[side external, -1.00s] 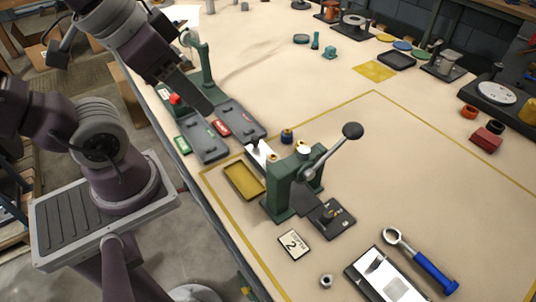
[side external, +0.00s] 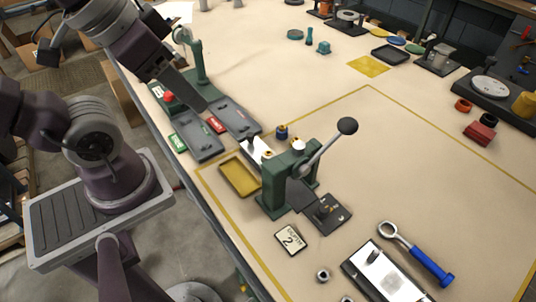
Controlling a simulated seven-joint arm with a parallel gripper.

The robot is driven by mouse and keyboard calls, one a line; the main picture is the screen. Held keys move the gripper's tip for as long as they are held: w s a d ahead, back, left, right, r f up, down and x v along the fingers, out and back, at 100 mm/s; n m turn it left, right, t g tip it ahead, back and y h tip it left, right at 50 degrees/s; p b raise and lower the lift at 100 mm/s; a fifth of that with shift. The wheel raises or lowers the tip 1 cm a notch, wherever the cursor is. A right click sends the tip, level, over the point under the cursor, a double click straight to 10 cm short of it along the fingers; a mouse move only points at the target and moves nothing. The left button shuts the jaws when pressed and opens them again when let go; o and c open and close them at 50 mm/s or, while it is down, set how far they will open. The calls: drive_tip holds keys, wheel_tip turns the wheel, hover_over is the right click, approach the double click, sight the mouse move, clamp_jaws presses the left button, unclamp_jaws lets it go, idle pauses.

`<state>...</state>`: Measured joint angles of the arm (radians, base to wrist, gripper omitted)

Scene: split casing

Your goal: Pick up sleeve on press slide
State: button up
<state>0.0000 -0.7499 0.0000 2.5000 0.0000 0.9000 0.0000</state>
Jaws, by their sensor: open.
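The green hand press (side external: 283,190) stands near the middle of the bench, with a lever ending in a black ball (side external: 347,125). Its dark slide plate (side external: 337,222) sticks out at the front right. My gripper (side external: 197,103) is at the upper left, above the grey trays and well apart from the press. It is open, though its fingers are hard to make out. I see nothing held in it.
Grey trays (side external: 200,140) and an empty yellow tray (side external: 238,177) lie left of the press. The bench right of the press is clear.

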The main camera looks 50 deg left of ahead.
drive_tip(key=o, duration=0.4)
drive_tip(key=shift+c, duration=0.2)
drive_tip(key=n+g, duration=0.5)
drive_tip(key=n, duration=0.6)
hover_over(268, 152)
drive_tip(key=f, duration=2.2)
drive_tip(key=shift+s, duration=0.35)
drive_tip(key=shift+n+g, duration=0.3)
drive_tip(key=f, duration=0.8)
drive_tip(key=shift+w, duration=0.4)
